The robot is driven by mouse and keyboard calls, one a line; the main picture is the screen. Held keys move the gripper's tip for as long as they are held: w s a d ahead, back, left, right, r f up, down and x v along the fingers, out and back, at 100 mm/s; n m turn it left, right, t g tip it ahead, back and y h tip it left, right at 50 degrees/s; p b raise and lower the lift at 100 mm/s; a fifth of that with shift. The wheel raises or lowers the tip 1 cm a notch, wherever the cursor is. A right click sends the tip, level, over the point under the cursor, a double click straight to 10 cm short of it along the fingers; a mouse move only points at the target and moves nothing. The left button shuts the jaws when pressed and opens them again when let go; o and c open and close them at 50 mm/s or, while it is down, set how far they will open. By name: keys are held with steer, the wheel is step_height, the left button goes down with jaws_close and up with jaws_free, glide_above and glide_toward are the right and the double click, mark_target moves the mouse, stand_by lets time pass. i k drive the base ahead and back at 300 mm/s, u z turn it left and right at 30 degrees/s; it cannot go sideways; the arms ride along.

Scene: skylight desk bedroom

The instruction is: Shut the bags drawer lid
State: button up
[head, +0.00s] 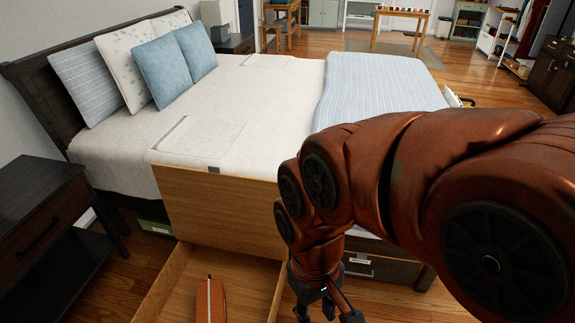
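The bags drawer (170,285) is a light wooden box pulled out at the foot of the bed side, seen at the bottom of the head view. Its lid (222,212) is a wooden panel standing raised against the bed side, with a small grey tab (213,169) on its top edge. A brown bag-like thing (210,300) lies inside the drawer. My gripper (326,312) points down just right of the drawer, apart from the lid. Its fingertips are dark and partly cut by the frame's bottom edge, so its opening is unclear. My arm hides the lid's right end.
A bed (265,100) with pillows fills the middle. A dark nightstand (40,210) stands at the left, close to the drawer. Another closed dark drawer (375,268) shows under the bed at right. Wooden floor (480,75) is open beyond the bed.

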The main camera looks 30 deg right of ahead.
mark_target(211, 207)
steer(key=z, duration=1.2)
steer(key=i, duration=0.45)
steer(key=u, duration=2.7)
